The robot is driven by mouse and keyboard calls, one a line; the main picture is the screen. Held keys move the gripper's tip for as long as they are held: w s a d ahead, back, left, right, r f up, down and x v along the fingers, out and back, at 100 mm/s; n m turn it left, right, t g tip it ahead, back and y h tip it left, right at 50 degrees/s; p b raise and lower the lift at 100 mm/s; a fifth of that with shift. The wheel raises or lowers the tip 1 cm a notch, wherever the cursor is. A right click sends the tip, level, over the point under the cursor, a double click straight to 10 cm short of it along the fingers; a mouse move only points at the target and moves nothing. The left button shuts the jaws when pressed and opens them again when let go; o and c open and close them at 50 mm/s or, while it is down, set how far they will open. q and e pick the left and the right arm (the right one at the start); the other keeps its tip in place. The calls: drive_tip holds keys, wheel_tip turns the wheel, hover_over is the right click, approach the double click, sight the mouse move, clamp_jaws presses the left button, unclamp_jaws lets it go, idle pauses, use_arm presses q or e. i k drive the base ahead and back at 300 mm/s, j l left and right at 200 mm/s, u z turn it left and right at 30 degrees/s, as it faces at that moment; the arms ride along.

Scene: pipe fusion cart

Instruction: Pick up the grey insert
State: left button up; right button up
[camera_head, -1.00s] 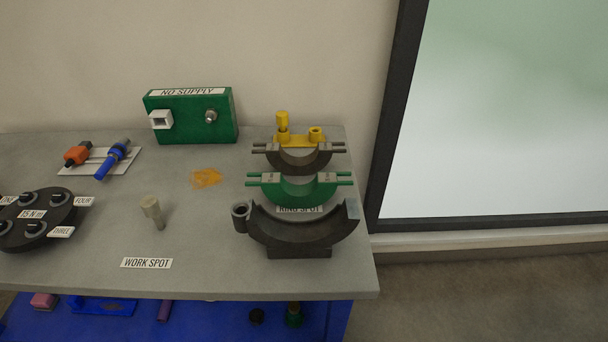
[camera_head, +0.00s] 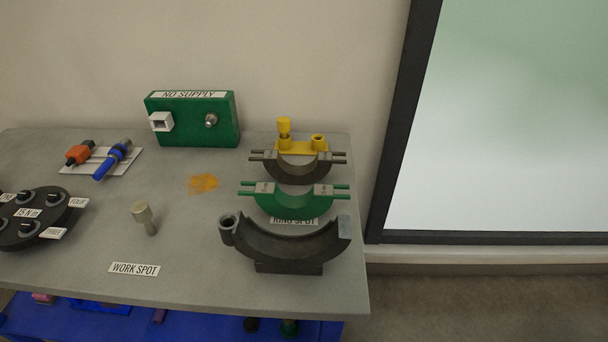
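A dark grey half-ring insert (camera_head: 298,170) with thin pins out of both sides stands at the back right of the bench. A yellow piece (camera_head: 302,146) with two upright knobs sits right behind it or on it; I cannot tell which. A green half-ring of similar shape (camera_head: 293,205) stands in front of it. A larger dark half-ring cradle (camera_head: 290,243) with a tube at its left end stands nearest the front. Neither of my grippers shows in the head view.
A green box marked NO SUPPLY (camera_head: 192,119) stands at the back. A round dark dial block (camera_head: 38,217), a blue tool (camera_head: 112,160), an orange-headed tool (camera_head: 78,153) and a beige peg (camera_head: 144,217) are further left. The bench (camera_head: 190,250) is clear around the WORK SPOT label (camera_head: 134,269).

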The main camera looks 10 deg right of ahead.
sight(284, 172)
drive_tip(key=i+l+u, duration=0.1)
drive_tip(key=l+u, duration=1.2)
drive_tip(key=l, duration=0.15)
drive_tip(key=k+l+u, duration=0.1)
drive_tip(key=l+u, duration=0.3)
drive_tip(key=k+l+u, duration=0.2)
drive_tip(key=l+u, duration=0.25)
drive_tip(key=k+l+u, duration=0.2)
drive_tip(key=l+u, duration=0.2)
